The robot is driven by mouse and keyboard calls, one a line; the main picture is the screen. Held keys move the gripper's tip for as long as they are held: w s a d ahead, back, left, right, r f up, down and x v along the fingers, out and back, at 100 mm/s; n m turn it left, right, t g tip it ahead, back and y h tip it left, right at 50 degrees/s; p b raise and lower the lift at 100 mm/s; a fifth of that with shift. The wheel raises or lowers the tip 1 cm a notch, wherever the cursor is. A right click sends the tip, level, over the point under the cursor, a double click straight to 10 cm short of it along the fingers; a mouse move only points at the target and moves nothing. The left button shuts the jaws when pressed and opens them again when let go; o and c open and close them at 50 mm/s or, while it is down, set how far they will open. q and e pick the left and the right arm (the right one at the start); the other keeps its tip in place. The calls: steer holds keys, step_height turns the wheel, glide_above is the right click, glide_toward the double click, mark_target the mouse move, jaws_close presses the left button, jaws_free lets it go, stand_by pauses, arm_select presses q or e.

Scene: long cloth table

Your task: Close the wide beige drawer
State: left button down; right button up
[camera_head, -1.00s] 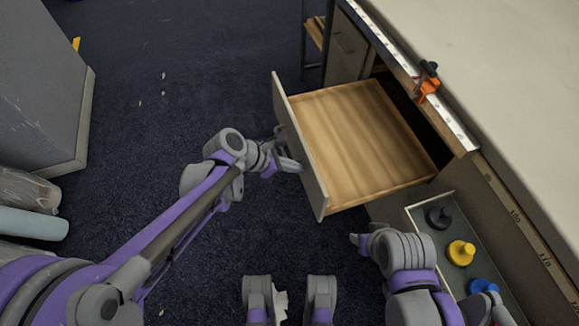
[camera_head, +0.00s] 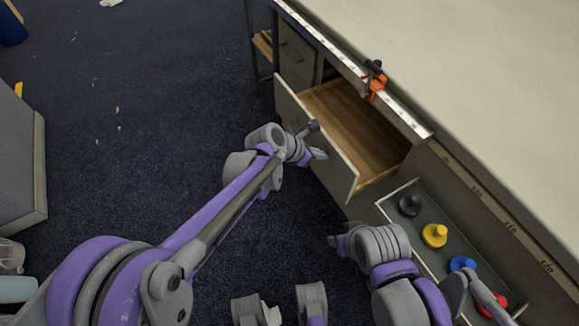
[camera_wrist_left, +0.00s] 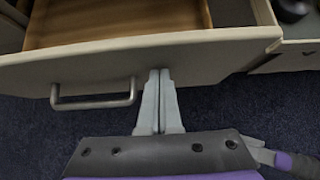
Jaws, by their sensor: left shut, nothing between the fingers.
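The wide beige drawer (camera_head: 318,134) is partly open under the long table, its bare wooden inside showing. In the left wrist view its front panel (camera_wrist_left: 210,52) spans the picture, with a grey bar handle (camera_wrist_left: 95,98) at left. My left gripper (camera_head: 318,154) is at the drawer's outer front face. In the left wrist view its fingers (camera_wrist_left: 158,75) are shut together, empty, with tips at the panel to the right of the handle. My right gripper (camera_head: 335,241) is low in front of the smaller drawer; its finger state is unclear.
A narrow open drawer (camera_head: 408,187) at right holds black, yellow (camera_head: 434,235), blue and red pieces. An orange-black clamp (camera_head: 375,80) sits on the table edge (camera_head: 420,128). A grey cabinet (camera_head: 40,170) stands at far left. Dark carpet between is mostly clear.

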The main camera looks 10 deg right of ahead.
arm_select(q)
steer(key=w+d+p, duration=0.1)
steer(key=w+d, duration=0.1)
steer(key=d, duration=0.6)
steer(key=w+d, duration=0.3)
steer(key=d, duration=0.6)
steer(key=shift+w+d+r+p, duration=0.15)
steer(key=shift+w+d+p, duration=0.15)
steer(key=shift+w+p, duration=0.1)
arm_select(e)
steer(key=shift+s+a+r, duration=0.1)
steer(key=shift+s+r, duration=0.1)
steer(key=shift+r, duration=1)
